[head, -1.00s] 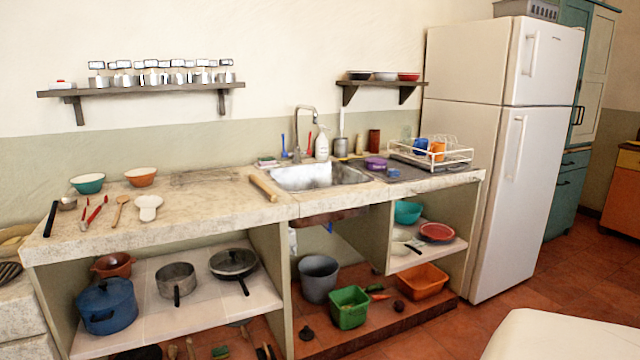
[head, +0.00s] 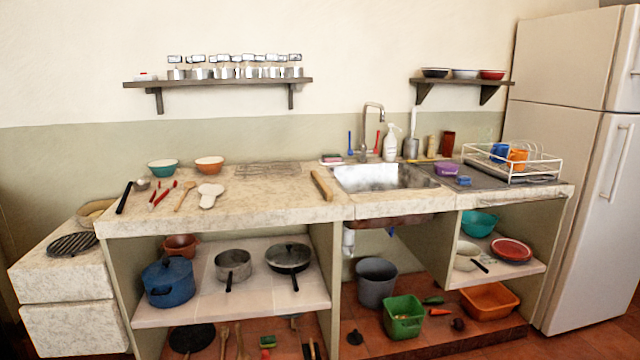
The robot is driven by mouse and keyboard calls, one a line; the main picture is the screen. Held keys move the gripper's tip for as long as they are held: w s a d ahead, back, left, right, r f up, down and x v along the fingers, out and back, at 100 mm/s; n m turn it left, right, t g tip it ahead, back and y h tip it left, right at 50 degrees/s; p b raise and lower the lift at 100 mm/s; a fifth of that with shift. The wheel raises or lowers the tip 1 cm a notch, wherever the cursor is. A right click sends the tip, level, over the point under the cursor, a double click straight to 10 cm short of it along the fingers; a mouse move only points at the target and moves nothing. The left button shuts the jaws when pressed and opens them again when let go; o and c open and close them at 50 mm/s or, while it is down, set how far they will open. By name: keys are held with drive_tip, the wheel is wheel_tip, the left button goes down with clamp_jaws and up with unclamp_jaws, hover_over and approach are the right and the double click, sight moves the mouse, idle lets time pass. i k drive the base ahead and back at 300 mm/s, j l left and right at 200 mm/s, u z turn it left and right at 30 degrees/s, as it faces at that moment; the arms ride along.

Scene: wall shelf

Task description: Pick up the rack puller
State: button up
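No thing in the head view can be told for certain as the rack puller. A flat wooden bar (head: 322,186) lies on the stone counter, left of the sink. At the counter's left end lie a dark stick (head: 124,197), red-handled tools (head: 164,195), a wooden spoon (head: 186,196) and a pale spoon rest (head: 210,195). Several long-handled tools (head: 226,342) on the floor level below the counter are partly cut off by the frame's lower edge. My gripper is not in view.
The stone counter (head: 270,205) has clear room around the bar. The sink (head: 385,178) and a white dish rack (head: 512,163) stand to the right. Pots, including a blue pot (head: 168,283), sit on the lower shelf. A fridge (head: 570,180) stands at right.

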sight(329, 197)
drive_tip(key=i+j+z, duration=0.1)
drive_tip(key=z, duration=0.85)
drive_tip(key=i+j+z, duration=0.25)
drive_tip(key=j+z, duration=0.2)
drive_tip(key=j, duration=0.15)
drive_tip(key=i+j+z, duration=0.1)
drive_tip(key=j+z, duration=0.15)
drive_tip(key=i+j+z, duration=0.1)
drive_tip(key=j, duration=0.45)
drive_tip(key=j+z, duration=0.15)
drive_tip(key=j, duration=0.4)
drive_tip(key=i+j, duration=0.1)
drive_tip(key=j, duration=0.55)
drive_tip(key=i+j, duration=0.1)
drive_tip(key=j, duration=0.55)
